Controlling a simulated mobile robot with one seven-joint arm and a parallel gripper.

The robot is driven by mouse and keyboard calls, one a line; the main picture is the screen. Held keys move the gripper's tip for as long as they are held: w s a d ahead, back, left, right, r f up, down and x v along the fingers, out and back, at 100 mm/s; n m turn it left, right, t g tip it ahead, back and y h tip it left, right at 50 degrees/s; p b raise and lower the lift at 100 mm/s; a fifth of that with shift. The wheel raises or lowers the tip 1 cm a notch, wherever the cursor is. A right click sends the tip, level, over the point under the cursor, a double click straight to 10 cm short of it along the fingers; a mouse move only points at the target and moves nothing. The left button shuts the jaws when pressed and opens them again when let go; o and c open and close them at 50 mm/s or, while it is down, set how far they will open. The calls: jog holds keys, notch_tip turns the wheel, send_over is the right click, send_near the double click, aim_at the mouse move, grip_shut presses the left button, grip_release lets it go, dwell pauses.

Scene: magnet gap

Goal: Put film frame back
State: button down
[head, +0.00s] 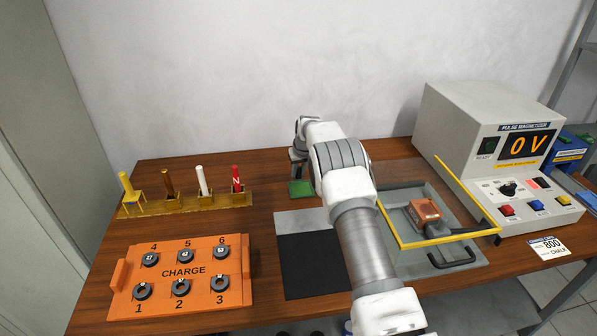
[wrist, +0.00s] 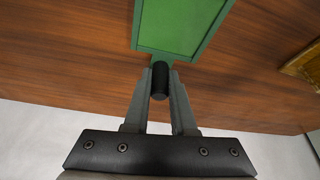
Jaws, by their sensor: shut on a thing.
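The film frame is a green rectangular panel with a raised rim; it shows at the top of the wrist view (wrist: 180,25) and at the back middle of the table in the head view (head: 301,188). A short black handle (wrist: 160,80) sticks out from its near edge. My gripper (wrist: 159,76) is shut on this handle, one finger on each side. In the head view my gripper (head: 298,165) is just behind the green panel, partly hidden by my arm. I cannot tell whether the panel touches the table or hangs slightly above it.
A black mat with a grey strip (head: 312,265) lies in front of the film frame. An orange CHARGE tray (head: 240,290) and a brass rack (head: 150,209) are left. A yellow-edged clear box (head: 470,236) and the pulse magnetizer (head: 465,115) are right.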

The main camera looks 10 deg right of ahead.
aim_at(303, 187)
jog(key=shift+f, duration=0.25)
jog(key=c, duration=0.7)
grip_release()
jog(key=shift+r, duration=0.1)
jog(key=shift+c, duration=0.2)
jog(key=shift+s+r, duration=0.1)
jog(key=shift+r, duration=0.45)
jog(key=s+a+f+v, duration=0.1)
jog(key=s+v, duration=0.1)
jog(key=v, duration=1.1)
jog(key=s+a+v, duration=0.1)
jog(key=s+v, duration=0.1)
jog(key=v, duration=1.2)
jog(key=s+r+m, duration=0.1)
jog(key=s+r, duration=0.6)
jog(key=s, duration=0.6)
jog(key=s+f+m+t, duration=0.1)
jog(key=s+f, duration=0.2)
jog(key=s, duration=2.3)
jog(key=shift+h, duration=0.4)
